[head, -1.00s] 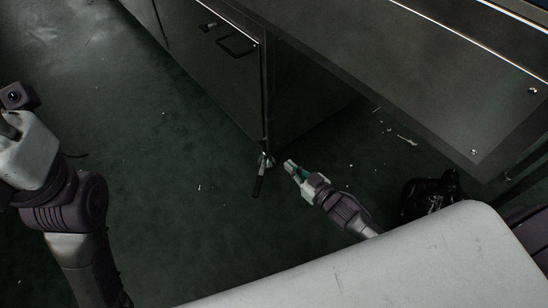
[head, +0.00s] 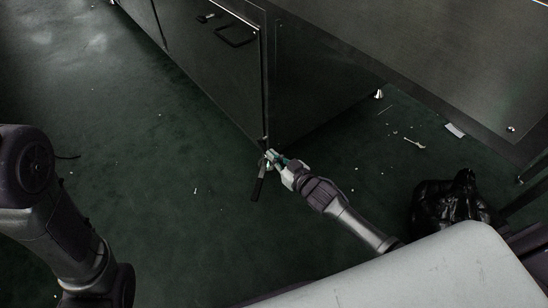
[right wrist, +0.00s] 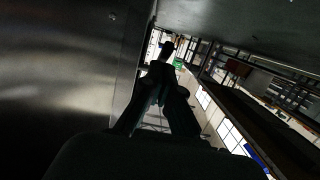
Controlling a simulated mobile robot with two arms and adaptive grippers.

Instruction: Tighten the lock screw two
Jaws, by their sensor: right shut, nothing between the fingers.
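The lock screw (head: 264,165) sits at the bottom corner of the dark metal cabinet, near the floor. In the right wrist view the shut fingers (right wrist: 163,80) show as dark shapes beside the cabinet wall, and the screw cannot be made out clearly. My left arm enters at the left, but its gripper is out of view.
The cabinet (head: 205,60) has a door handle (head: 236,36) and a large overhanging panel on the right. A black bag (head: 450,208) lies on the floor at the right. Small white scraps (head: 414,142) lie on the dark green floor.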

